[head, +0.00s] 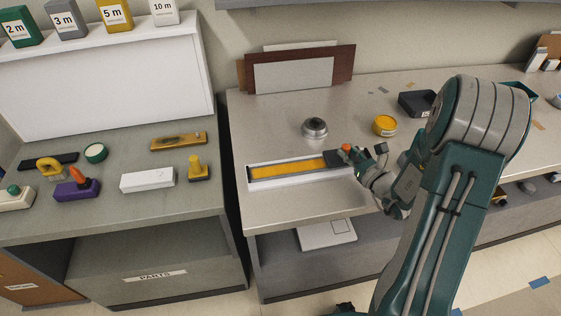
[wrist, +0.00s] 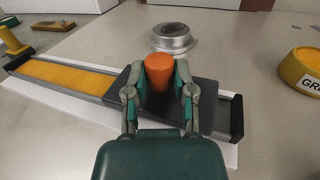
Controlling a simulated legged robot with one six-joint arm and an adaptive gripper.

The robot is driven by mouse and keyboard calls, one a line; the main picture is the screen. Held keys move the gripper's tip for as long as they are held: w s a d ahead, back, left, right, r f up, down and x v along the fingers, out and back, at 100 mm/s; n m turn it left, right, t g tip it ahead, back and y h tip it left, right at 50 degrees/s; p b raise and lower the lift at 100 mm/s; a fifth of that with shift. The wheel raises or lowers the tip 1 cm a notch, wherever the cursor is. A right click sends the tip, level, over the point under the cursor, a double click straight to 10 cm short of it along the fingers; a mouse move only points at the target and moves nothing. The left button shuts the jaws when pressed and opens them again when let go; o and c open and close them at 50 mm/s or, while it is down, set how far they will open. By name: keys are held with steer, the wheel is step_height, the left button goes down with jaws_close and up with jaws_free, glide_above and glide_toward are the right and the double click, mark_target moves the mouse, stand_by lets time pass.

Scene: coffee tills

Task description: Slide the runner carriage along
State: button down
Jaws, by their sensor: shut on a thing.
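The runner carriage is a dark grey plate (wrist: 203,106) with an upright orange knob (wrist: 160,72). It sits on a white-based rail with a yellow strip (head: 288,169), at the rail's right end in the head view. In the wrist view the yellow strip (wrist: 52,75) is bare to the left of the carriage, and a short piece of rail with a dark end stop (wrist: 236,119) shows to its right. My gripper (wrist: 160,90) has its two fingers on either side of the orange knob, shut on it. In the head view my gripper (head: 359,157) partly covers the carriage.
A silver round weight (head: 314,128) stands behind the rail. A yellow round tub (head: 385,125) and a black tray (head: 416,103) are at the back right. Boards (head: 295,72) lean on the wall. A gap separates the left bench, which holds several tools, from this one.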

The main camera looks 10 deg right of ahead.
steer(key=shift+s+a+r, duration=0.1)
steer(key=shift+a, duration=4.55)
steer(key=shift+s+a, duration=0.1)
steer(key=shift+a, duration=4.65)
steer(key=shift+a, duration=0.95)
steer(key=shift+c, duration=1.9)
jaws_free()
